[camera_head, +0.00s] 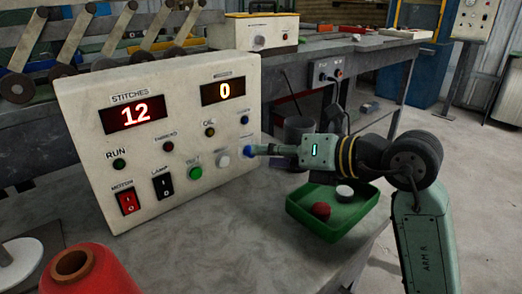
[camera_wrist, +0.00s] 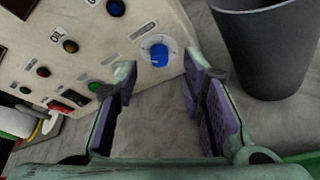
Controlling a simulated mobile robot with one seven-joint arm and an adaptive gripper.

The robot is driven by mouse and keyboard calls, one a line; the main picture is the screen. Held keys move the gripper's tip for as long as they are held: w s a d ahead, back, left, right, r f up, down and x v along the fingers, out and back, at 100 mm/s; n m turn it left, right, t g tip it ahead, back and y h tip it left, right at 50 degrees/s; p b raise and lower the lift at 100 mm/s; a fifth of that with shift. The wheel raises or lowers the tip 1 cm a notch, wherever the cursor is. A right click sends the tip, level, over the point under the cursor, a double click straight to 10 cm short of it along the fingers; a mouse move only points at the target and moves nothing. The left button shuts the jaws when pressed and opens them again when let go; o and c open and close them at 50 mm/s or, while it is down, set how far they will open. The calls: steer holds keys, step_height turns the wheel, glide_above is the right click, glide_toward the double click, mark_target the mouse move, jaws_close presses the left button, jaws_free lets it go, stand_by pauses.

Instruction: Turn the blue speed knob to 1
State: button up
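The blue speed knob (camera_head: 248,151) sits at the lower right of the cream control panel (camera_head: 85,110). In the wrist view the blue knob (camera_wrist: 159,55) stands on a pale round dial with marks too small to read. My gripper (camera_head: 259,150) reaches in from the right, its tips close to the knob. In the wrist view my gripper (camera_wrist: 158,78) is open, one purple-padded finger on each side, with the knob ahead in the gap. I see no contact with it. The right display (camera_head: 224,91) reads 0; its label is too small to read.
The panel also has a stitches display (camera_head: 134,114) reading 12, a green button (camera_head: 195,173), a red motor switch (camera_head: 127,202) and a black lamp switch (camera_head: 163,186). A dark bin (camera_wrist: 265,45) stands right of my gripper. A green tray (camera_head: 352,227) lies below my arm.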

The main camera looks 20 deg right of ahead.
steer(key=shift+x, duration=1.5)
jaws_close()
